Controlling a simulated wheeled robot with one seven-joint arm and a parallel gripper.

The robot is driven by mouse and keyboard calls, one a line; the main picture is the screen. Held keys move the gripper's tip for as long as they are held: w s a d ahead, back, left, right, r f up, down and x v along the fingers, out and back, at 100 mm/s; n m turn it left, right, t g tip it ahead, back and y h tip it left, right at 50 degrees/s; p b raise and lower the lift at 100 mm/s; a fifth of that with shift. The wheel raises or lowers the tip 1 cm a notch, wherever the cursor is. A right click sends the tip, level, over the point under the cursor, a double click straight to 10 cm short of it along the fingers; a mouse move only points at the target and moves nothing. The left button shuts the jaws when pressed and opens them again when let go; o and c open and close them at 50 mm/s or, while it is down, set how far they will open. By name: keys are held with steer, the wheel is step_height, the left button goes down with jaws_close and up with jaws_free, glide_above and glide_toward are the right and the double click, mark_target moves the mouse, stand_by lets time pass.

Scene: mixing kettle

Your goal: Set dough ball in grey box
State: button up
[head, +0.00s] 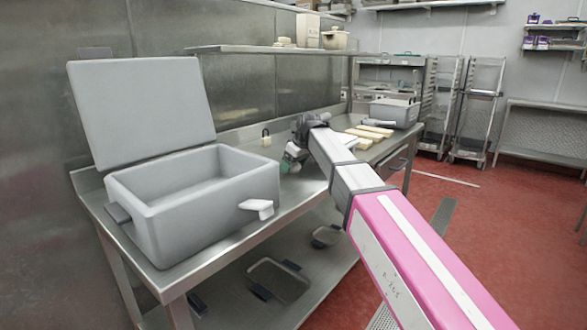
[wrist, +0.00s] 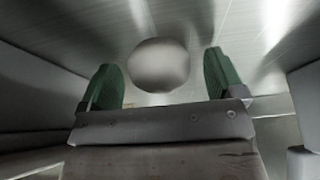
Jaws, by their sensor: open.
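The grey box (head: 185,208) stands on the steel table with its lid raised, and the inside that shows looks empty. My gripper (head: 290,161) is over the table just right of the box, outside it. The wrist view shows its green fingers (wrist: 162,75) spread apart. A pale round dough ball (wrist: 158,65) appears between the fingertips there, with a gap on each side. I cannot tell how far beyond the tips it lies. The ball is not visible in the head view, where my arm and gripper cover that area.
A small yellowish item (head: 266,138) stands behind my gripper. Pale blocks (head: 362,132) and another grey container (head: 395,112) are farther along the steel table (head: 238,262). The box's raised lid (head: 143,108) rises at the left. A shelf (head: 262,49) runs above the table's back.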

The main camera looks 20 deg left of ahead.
steer(key=c, duration=1.1)
steer(key=shift+r, duration=0.1)
